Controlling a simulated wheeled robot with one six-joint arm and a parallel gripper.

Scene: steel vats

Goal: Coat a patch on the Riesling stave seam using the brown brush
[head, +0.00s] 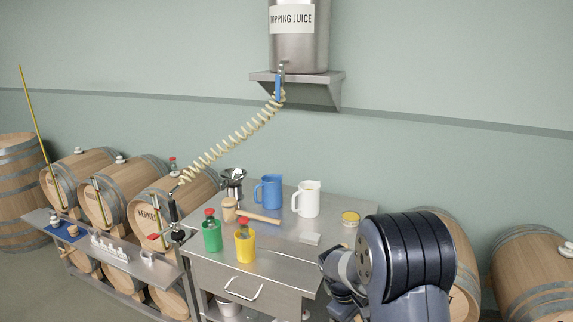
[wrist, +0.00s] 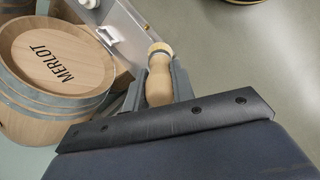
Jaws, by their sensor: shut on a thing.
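In the wrist view, my gripper (wrist: 158,84) is shut on a brush (wrist: 159,68) by its pale wooden handle. A lighter round end with a darker band shows at the brush's far end; its bristles cannot be made out clearly. A barrel marked MERLOT (wrist: 58,65) lies to the left of the brush, apart from it. No label reading Riesling can be read in either view, and no stave seam can be picked out. In the head view, my arm hides the gripper and brush.
Racked barrels (head: 83,172) stand left; another barrel (head: 535,265) is at right. A coiled hose (head: 230,145) hangs above.

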